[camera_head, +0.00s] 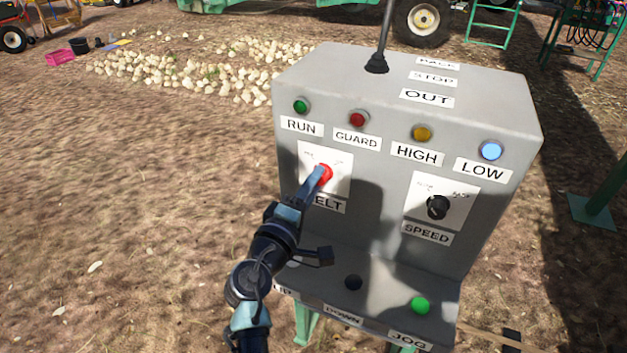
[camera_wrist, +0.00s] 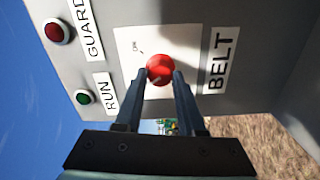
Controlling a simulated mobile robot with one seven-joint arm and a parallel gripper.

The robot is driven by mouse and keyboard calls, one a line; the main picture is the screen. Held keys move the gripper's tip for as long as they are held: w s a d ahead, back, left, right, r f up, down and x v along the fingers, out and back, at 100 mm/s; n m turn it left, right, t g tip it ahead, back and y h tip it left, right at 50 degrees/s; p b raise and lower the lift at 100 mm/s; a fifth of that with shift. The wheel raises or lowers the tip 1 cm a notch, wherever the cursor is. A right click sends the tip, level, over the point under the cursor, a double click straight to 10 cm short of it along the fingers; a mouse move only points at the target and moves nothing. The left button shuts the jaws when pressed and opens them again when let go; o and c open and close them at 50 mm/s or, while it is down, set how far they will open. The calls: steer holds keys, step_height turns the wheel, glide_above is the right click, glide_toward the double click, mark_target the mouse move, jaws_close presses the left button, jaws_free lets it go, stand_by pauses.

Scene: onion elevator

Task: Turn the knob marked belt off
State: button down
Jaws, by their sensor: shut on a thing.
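The red belt knob (camera_head: 325,174) is on a white plate (camera_head: 340,157) on the front of a grey control box, above the label BELT. My gripper (camera_head: 320,177) reaches it from the lower left and covers part of the knob and label. In the wrist view the knob (camera_wrist: 160,69) sits between the two fingertips of my gripper (camera_wrist: 161,76), which are shut on it. The wrist picture is turned sideways, with BELT (camera_wrist: 220,62) to the right. The small marks on the plate are too blurred to read surely.
A black speed knob (camera_head: 437,207) is to the right. Green, red, yellow and blue lamps line the box above. A black lever (camera_head: 378,58) stands on top. A green JOG button (camera_head: 420,306) and a dark button (camera_head: 353,282) are on the lower ledge. Open ground lies left.

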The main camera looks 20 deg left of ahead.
steer(key=shift+n, duration=0.8)
steer(key=c, duration=0.5)
jaws_free()
steer(key=s, duration=1.3)
steer(key=shift+a+b, duration=0.2)
steer(key=shift+b, duration=0.1)
